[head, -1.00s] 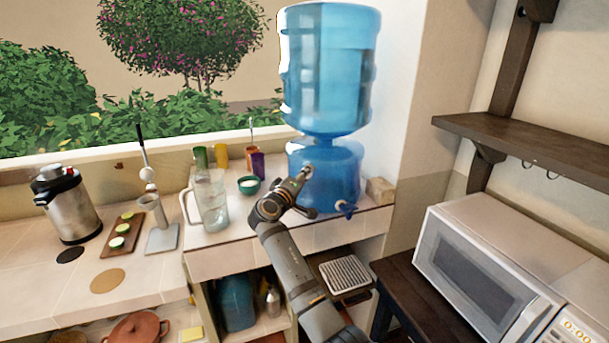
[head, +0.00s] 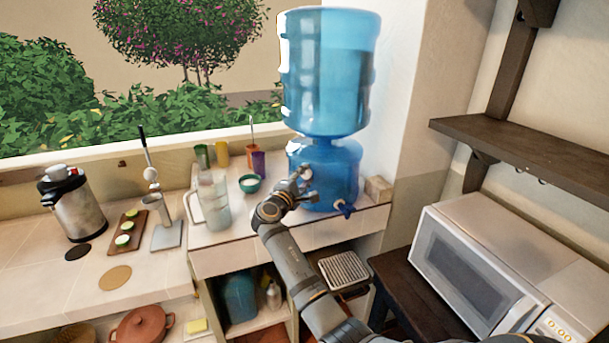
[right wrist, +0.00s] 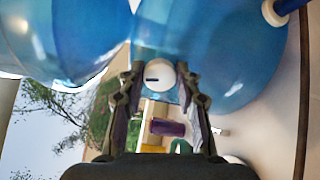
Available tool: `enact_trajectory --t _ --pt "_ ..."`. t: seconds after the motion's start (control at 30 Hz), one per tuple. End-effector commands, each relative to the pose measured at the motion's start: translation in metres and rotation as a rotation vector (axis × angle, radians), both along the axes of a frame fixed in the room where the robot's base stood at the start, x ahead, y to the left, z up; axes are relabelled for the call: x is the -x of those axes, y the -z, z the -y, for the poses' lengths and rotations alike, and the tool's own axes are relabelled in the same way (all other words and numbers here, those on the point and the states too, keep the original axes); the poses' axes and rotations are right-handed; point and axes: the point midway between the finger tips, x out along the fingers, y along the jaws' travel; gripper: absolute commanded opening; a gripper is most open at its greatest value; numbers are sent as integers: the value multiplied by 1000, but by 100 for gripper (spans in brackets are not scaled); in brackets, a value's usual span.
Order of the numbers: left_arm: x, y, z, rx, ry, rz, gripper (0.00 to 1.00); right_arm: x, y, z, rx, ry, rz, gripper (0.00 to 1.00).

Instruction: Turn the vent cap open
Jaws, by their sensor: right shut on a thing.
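The blue water dispenser (head: 340,180) stands on the counter with a large bottle (head: 328,70) on top. Its vent cap (right wrist: 160,75) is a small white disc with a dark slot, low in the bottle-and-base area; in the head view it shows small and pale (head: 306,173) beside my fingers. My right gripper (right wrist: 159,74) is shut on the cap, one finger on each side. In the head view the right gripper (head: 303,184) is in front of the dispenser base. The slot runs across the cap in the wrist view. My left gripper is not in view.
A blue tap (head: 344,208) sticks out right of my gripper. A glass pitcher (head: 212,202), a green bowl (head: 249,184) and several coloured cups stand to the left. A microwave (head: 480,268) and wall shelf (head: 530,150) are at the right. A drip tray (head: 344,271) lies below.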

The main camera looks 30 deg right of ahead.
Motion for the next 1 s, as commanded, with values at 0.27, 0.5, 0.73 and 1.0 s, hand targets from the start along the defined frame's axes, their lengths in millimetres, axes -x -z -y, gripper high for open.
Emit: enact_trajectory --t 0.27,0.5,0.73,1.0 --pt "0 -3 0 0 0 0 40 0 -1 0 18 -1 -28 2" --pt "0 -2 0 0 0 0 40 0 0 0 18 -1 -29 2" --pt "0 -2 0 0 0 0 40 0 0 0 18 -1 -28 52" --pt "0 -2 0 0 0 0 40 0 0 0 17 0 -28 56"
